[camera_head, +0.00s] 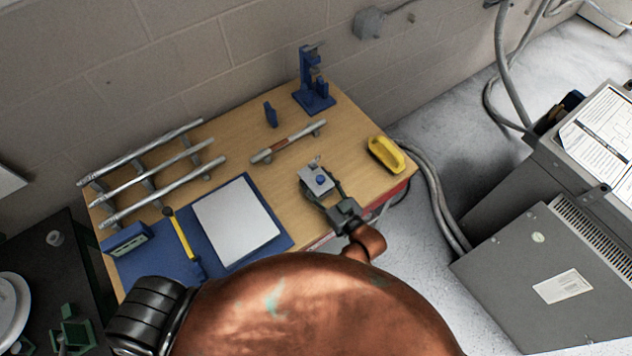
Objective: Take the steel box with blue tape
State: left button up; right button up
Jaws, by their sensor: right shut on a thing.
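A small steel box (312,176) with a blue spot on its top is at the right part of the wooden workbench (352,130). My right gripper (324,189) reaches in from the front and is shut on this box. The fingers cover part of the box's near side. I cannot tell whether the box rests on the bench or hangs just above it. My left gripper is not in view.
A blue mat with a grey plate (236,222) is at left. A grey cabinet (545,285) stands right.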

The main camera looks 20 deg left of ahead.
jog(key=c, duration=0.6)
jog(key=shift+r, duration=0.1)
jog(key=shift+c, duration=0.6)
